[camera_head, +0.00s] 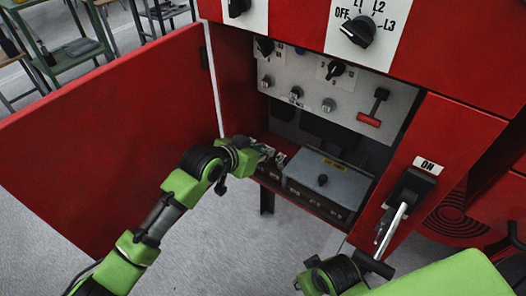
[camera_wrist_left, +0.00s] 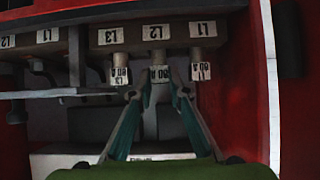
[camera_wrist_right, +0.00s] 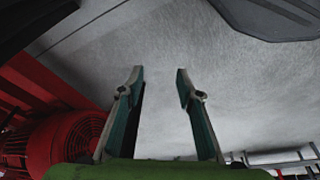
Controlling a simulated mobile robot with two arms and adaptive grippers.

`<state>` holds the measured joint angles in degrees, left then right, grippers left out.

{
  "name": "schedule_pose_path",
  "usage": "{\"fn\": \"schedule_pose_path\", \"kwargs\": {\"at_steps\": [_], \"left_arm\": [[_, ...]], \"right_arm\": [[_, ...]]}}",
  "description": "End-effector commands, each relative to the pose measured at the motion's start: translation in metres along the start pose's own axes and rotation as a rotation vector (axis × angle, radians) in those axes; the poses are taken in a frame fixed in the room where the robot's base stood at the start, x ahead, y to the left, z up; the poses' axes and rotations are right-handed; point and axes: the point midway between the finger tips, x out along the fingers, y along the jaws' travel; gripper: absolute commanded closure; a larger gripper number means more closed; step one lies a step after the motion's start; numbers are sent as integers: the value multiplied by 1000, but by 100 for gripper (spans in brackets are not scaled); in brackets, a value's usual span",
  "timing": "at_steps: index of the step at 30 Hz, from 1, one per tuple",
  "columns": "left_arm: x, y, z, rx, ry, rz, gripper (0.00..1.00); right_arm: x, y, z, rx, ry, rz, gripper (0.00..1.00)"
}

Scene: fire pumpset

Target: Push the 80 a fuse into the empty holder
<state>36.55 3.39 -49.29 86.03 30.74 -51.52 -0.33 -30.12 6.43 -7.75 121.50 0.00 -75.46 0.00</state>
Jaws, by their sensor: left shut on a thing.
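In the left wrist view, three light fuses marked 80 A stand in a row below a dark holder block (camera_wrist_left: 178,35) labelled L3, L2 and L1. The middle 80 A fuse (camera_wrist_left: 160,74) is in line with the L2 position, its upper end at the block; I cannot tell how deep it sits. My left gripper (camera_wrist_left: 158,92) is shut on this middle fuse, one finger on each side. In the head view my left gripper (camera_head: 268,153) reaches into the red cabinet's lower opening, and the fuse is too small to make out. My right gripper (camera_wrist_right: 160,75) is open and empty, over grey floor.
The other 80 A fuses, left (camera_wrist_left: 119,75) and right (camera_wrist_left: 200,71), stand close to my left fingers. A grey box (camera_head: 328,182) is right of the gripper in the cabinet. The open red door (camera_head: 110,140) is on the left. A switch lever (camera_head: 392,225) projects at right.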

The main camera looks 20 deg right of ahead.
Motion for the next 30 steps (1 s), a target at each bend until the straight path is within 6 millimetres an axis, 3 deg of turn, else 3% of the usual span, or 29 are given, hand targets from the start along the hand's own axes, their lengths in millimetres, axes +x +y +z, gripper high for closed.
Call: {"fn": "schedule_pose_path", "kwargs": {"at_steps": [8,9,23,30], "left_arm": [[0,0,1,-1,0,0,100],[0,0,1,0,0,0,77],[-7,-1,-1,-1,-1,0,77],[-48,-1,-2,0,1,0,77]], "right_arm": [[0,0,0,0,-1,0,67],[0,0,0,0,-1,0,67],[-1,0,-2,0,6,0,67],[37,-2,15,-4,-27,-4,67]]}}
